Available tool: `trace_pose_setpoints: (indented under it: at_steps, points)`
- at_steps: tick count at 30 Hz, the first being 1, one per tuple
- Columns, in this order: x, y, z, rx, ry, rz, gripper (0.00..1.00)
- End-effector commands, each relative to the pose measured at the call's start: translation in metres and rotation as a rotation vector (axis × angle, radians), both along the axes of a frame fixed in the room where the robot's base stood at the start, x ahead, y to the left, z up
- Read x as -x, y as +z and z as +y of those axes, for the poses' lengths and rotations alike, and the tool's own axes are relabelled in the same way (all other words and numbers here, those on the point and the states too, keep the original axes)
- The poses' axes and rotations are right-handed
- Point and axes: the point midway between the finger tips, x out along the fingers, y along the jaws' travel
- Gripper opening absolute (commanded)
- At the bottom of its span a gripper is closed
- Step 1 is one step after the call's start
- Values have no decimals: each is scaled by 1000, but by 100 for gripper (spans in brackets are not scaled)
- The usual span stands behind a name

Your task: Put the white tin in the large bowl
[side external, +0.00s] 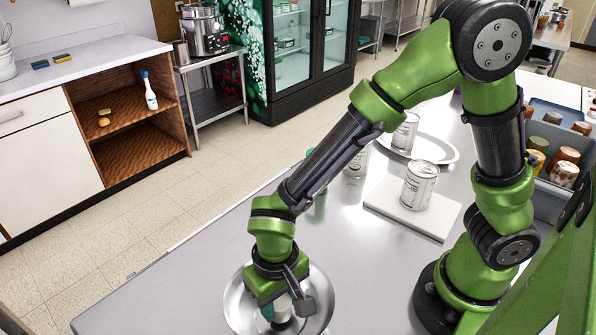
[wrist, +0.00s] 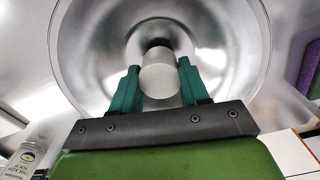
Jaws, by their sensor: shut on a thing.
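The large bowl (side external: 322,290) is a shiny metal bowl at the front of the counter, below my gripper in the side view. It fills most of the upper wrist view (wrist: 235,40). My gripper (wrist: 158,70) has its two teal fingers shut on a plain whitish cylinder, the white tin (wrist: 158,82). The tin is over the bowl's inside, near its middle. I cannot tell whether it touches the bottom. In the side view my gripper (side external: 284,308) is within the bowl's outline, and its wrist hides most of the tin.
A labelled can (side external: 419,186) stands on a white board (side external: 440,222). Another can (side external: 405,132) stands on an oval plate (side external: 445,152). A grey crate (side external: 545,203) with several cups is at the right. A purple-and-green block (wrist: 309,75) lies right of the bowl.

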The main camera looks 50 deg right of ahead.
Motion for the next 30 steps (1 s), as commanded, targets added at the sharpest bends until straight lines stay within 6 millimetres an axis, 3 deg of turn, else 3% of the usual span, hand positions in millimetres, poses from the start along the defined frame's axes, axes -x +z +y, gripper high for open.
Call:
trace_pose_setpoints:
  at_steps: [3,14,15,19,30]
  points:
    - [0,-11,0,1,0,0,12]
    - [0,-15,0,0,0,0,12]
    - [0,-15,0,0,0,0,48]
    - [0,-15,0,0,0,0,68]
    - [0,-10,0,-2,1,-2,70]
